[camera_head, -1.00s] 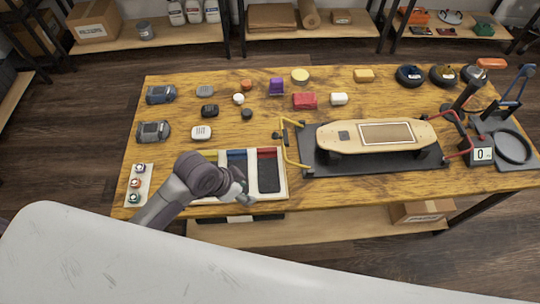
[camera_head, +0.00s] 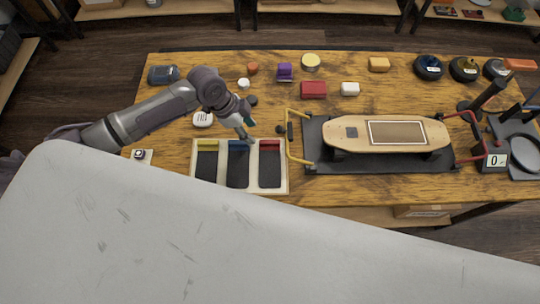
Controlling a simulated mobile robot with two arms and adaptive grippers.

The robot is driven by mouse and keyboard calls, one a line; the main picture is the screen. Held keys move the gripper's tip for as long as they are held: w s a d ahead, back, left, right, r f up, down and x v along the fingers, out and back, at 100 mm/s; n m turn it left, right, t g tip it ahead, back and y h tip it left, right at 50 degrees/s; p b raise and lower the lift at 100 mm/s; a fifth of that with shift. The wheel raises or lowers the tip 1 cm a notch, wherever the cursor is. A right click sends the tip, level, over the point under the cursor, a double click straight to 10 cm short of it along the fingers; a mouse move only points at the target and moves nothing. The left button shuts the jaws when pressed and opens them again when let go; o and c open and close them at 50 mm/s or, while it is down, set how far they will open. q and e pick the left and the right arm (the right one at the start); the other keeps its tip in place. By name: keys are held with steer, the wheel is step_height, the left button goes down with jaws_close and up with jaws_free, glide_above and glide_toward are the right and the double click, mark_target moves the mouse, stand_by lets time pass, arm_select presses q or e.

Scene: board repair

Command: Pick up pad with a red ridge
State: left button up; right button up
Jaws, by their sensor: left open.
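The pad with a red ridge (camera_head: 269,169) is a dark pad with a red strip along its far edge. It lies in the right compartment of a light tray (camera_head: 288,185) near the table's front edge. A blue-ridged pad (camera_head: 238,172) lies in the middle compartment and a yellow-ridged pad (camera_head: 207,167) in the left one. My left gripper (camera_head: 248,137) is open and points down just beyond the tray, above the blue ridge and left of the red one. It looks empty. My right gripper is not in view.
A skateboard deck (camera_head: 345,134) rests on a dark mat with yellow and red clamp bars, right of the tray. The yellow bar (camera_head: 291,145) stands close to the red-ridged pad. Several small blocks, such as a red one (camera_head: 313,89), are spread behind.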

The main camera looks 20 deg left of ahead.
mark_target(262, 141)
arm_select(q)
steer(key=shift+w+d+f, duration=0.15)
steer(key=shift+d+f, duration=0.1)
steer(key=shift+f, duration=0.3)
steer(key=shift+w+f, duration=0.1)
steer(key=shift+f, duration=0.15)
steer(key=p+x, duration=0.1)
steer(key=x, duration=0.3)
steer(key=shift+d, duration=0.25)
steer(key=shift+d+f, duration=0.15)
steer(key=shift+f, duration=0.35)
steer(key=shift+c, duration=1)
jaws_close()
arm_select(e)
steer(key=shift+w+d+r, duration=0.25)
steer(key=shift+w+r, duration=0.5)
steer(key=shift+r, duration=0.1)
